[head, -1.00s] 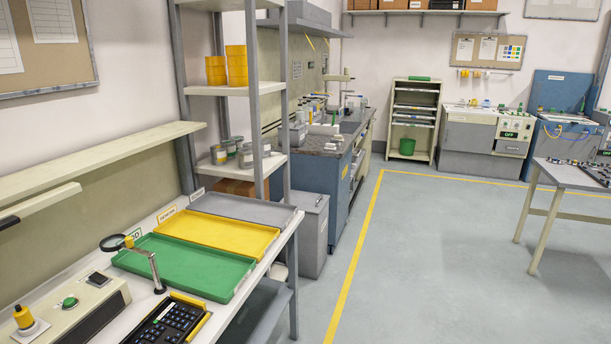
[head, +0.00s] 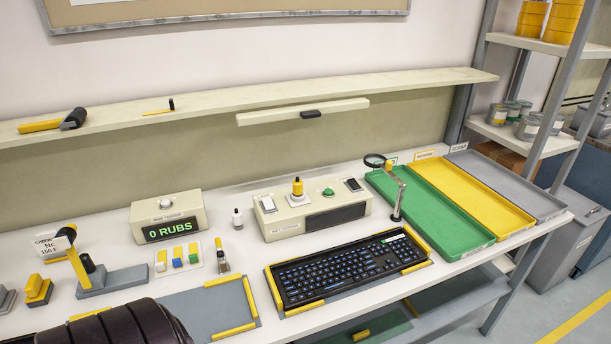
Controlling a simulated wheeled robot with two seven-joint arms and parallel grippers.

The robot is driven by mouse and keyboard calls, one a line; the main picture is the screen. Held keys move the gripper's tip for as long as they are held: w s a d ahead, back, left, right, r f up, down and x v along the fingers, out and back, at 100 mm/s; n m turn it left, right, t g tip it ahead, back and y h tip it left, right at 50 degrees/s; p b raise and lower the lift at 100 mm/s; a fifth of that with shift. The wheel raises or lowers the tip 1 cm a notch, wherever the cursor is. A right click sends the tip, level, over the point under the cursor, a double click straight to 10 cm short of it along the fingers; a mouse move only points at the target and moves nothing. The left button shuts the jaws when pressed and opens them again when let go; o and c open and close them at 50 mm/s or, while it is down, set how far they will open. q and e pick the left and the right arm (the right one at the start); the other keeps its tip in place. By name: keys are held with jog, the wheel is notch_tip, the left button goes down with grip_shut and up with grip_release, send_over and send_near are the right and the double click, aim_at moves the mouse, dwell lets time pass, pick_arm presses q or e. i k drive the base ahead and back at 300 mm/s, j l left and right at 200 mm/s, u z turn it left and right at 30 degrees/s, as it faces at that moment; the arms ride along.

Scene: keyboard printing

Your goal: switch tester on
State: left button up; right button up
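A cream tester box (head: 285,226) stands on the white bench behind the keyboard. Its front display (head: 335,216) is dark. On its top are a white rocker switch (head: 267,204) at the left, a yellow knob on a white base (head: 297,188), a green button (head: 328,191) and a black switch (head: 353,185) at the right. Its small label is too small to read. A black keyboard (head: 345,268) with blue-lit legends lies in front of it between yellow guides. Neither gripper shows; a black ribbed part, possibly of my arm, shows at the bottom left edge.
A cream box (head: 168,216) with a lit "0 RUBS" display stands left. Green (head: 478,250), yellow (head: 525,229) and grey (head: 558,212) trays lie right. A magnifier (head: 376,161) on a stand is by the keyboard's back right. A shelf (head: 260,97) runs above the bench.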

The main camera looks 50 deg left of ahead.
aim_at(353, 182)
jog(key=u, duration=1.45)
